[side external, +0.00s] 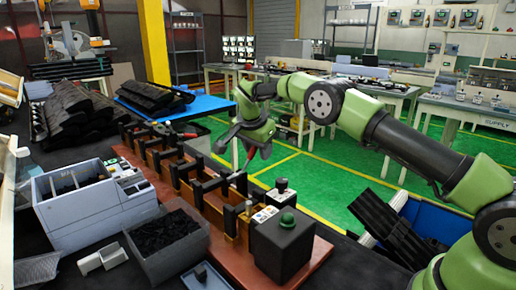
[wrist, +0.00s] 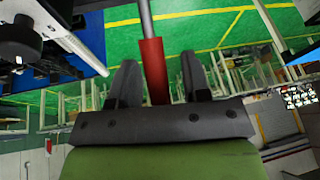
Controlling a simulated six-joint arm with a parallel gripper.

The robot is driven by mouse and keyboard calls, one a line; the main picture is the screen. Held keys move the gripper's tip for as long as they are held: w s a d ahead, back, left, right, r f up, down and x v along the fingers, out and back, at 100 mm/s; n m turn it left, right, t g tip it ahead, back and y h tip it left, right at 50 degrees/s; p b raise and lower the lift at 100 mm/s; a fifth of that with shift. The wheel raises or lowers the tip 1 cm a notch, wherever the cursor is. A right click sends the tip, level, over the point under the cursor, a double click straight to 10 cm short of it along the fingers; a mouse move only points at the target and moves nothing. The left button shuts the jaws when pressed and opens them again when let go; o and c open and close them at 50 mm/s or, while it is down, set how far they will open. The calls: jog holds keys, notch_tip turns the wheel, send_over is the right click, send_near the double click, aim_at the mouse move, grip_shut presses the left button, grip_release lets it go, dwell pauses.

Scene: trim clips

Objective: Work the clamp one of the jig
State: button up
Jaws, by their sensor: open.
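The jig is a long reddish base (side external: 232,258) with brown walls and a row of black clamps (side external: 205,188), lying along the table's edge. My gripper (side external: 244,150) is above the jig's right side, fingers spread and pointing down. In the wrist view a red clamp handle (wrist: 153,65) on a grey rod stands between the two dark fingers, with gaps visible at both sides; I see no grip on it. In the side view this handle is small and partly hidden by the fingers. Which clamp is number one cannot be read.
A black box with a green button (side external: 287,222) stands at the jig's near end. A grey compartment box (side external: 95,212) and a bin of dark parts (side external: 165,235) stand left of it. A blue bin with black strips (side external: 400,225) is at right. Green floor lies beyond.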

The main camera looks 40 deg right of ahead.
grip_shut()
jog(key=shift+d+f+y, duration=0.4)
jog(key=shift+f+y, duration=0.25)
jog(key=shift+y, duration=0.5)
jog(key=shift+d+f+y, duration=0.35)
jog(key=shift+f+y, duration=0.3)
jog(key=shift+y, duration=0.5)
grip_release()
